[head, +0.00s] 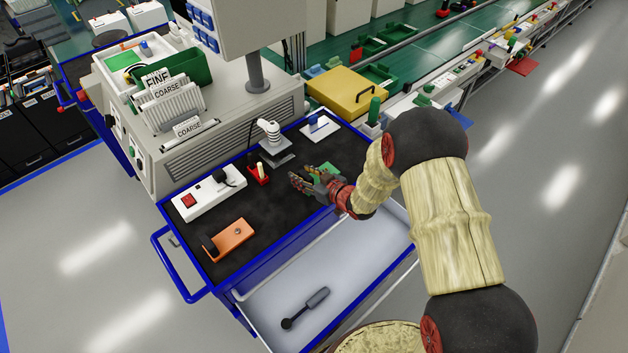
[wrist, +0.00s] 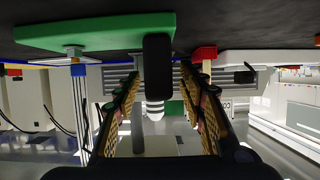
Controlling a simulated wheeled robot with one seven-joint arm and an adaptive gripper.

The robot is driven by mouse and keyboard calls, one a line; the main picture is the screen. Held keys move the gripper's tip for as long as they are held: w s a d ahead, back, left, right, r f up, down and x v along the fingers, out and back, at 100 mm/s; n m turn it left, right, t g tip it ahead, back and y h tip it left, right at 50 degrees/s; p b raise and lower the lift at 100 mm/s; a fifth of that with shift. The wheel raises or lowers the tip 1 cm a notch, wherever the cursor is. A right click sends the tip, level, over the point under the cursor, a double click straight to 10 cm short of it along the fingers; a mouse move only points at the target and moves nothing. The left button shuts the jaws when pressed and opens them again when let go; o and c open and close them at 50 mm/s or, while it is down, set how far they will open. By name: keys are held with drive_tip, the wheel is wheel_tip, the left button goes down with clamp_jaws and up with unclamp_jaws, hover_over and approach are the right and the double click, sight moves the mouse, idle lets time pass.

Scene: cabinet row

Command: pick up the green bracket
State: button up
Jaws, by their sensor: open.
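The green bracket (head: 327,167) lies on the black top of the blue cart, partly hidden behind my gripper (head: 303,183) in the head view. In the wrist view, which appears upside down, its flat green plate (wrist: 95,33) spans the upper left. A dark rounded piece (wrist: 157,62) shows at the plate's right end, between my fingers as seen there. My gripper is open, with its fingers (wrist: 166,85) spread to both sides. It is low over the cart top; I cannot tell whether a finger touches the bracket.
An orange bracket (head: 229,239) with a dark end, a white power strip (head: 208,193), a small red holder (head: 258,174) and a grey-white device (head: 272,143) stand on the cart top. Below, an open drawer (head: 355,262) holds a dark-handled tool (head: 305,308).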

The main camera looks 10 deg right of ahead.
drive_tip(key=shift+x, duration=1.55)
drive_tip(key=shift+c, duration=1.3)
drive_tip(key=c, duration=0.7)
clamp_jaws()
drive_tip(key=shift+w+r, duration=0.1)
drive_tip(key=shift+r, duration=0.05)
